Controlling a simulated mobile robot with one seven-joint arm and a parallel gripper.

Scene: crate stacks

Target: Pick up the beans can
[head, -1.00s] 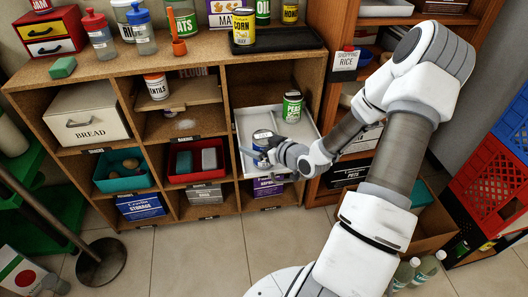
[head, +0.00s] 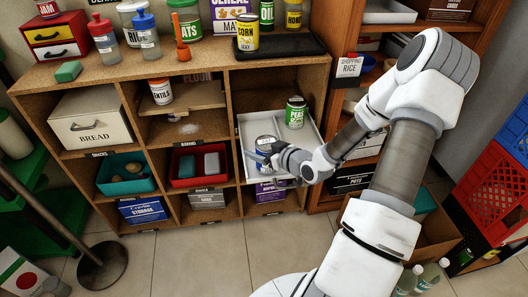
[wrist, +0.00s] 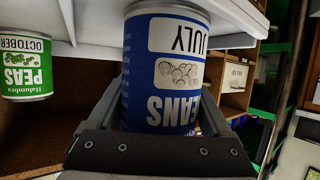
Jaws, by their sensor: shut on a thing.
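The beans can (wrist: 165,70) is a blue can with a white label reading JULY and a picture of beans. It appears upside down in the wrist view. My gripper (wrist: 162,105) is shut on it, with one finger on each side of the can. In the head view the beans can (head: 265,142) is at the front left of a white tray (head: 309,151), partly hidden by my gripper (head: 262,154). I cannot tell whether the can touches the tray floor.
A green peas can (head: 296,112) stands in the same tray, behind and to the right; it also shows at the left in the wrist view (wrist: 26,70). A red bin (head: 199,179) sits in the compartment to the left. A corn can (head: 247,33) stands above.

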